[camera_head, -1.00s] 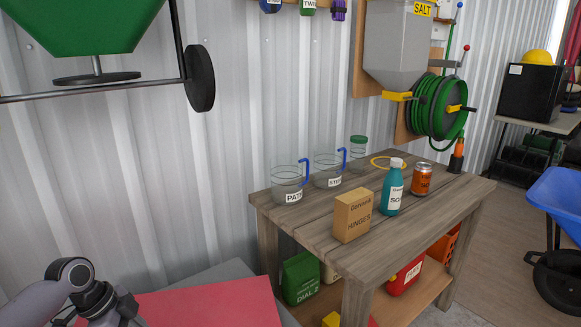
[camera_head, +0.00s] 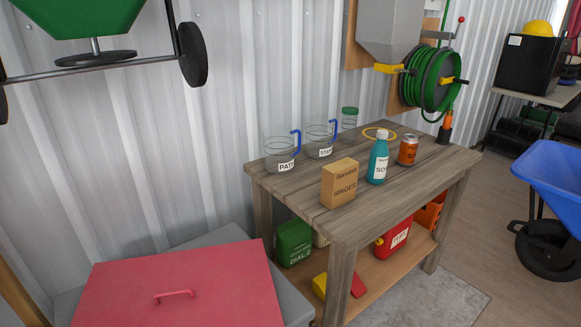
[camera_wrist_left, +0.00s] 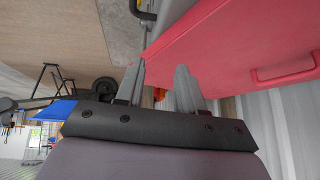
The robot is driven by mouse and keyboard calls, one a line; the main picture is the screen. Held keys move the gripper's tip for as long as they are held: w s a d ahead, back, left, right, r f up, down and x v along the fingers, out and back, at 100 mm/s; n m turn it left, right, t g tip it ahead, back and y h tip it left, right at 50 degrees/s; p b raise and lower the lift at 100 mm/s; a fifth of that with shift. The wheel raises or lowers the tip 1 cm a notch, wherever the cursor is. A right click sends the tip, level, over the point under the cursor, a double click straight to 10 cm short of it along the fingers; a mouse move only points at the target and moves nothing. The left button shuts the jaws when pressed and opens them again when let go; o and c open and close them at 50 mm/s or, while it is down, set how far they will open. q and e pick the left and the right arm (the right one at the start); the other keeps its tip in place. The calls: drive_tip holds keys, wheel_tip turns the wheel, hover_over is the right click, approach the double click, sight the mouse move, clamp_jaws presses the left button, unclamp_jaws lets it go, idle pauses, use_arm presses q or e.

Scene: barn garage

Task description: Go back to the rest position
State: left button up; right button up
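My left gripper (camera_wrist_left: 160,84) shows only in the left wrist view. Its two fingers stand apart with nothing between them, so it is open and empty. The red lid (camera_wrist_left: 225,45) with its handle fills the upper right of that view, beyond the fingers. No arm or gripper of mine shows in the head view. My right gripper is out of view.
The red lid (camera_head: 180,284) tops a box at lower left. A wooden workbench (camera_head: 280,190) holds jugs, a hinges box (camera_head: 340,184), a teal bottle (camera_head: 378,158) and an orange can (camera_head: 408,150). A blue wheelbarrow (camera_head: 550,170) stands right. Floor between is clear.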

use_arm(q)
drive_tip(key=s+r+n+t+y+p, duration=0.1)
drive_tip(key=s+r+n+t+p, duration=0.1)
drive_tip(key=s, duration=0.4)
drive_tip(key=s+r+n+t+y+p, duration=0.1)
drive_tip(key=s+r+n+t+p, duration=0.1)
drive_tip(key=s+n, duration=0.3)
drive_tip(key=s+r+t, duration=0.1)
drive_tip(key=s, duration=0.1)
drive_tip(key=shift+s+d+n+t, duration=0.15)
drive_tip(key=shift+s+n+t, duration=0.15)
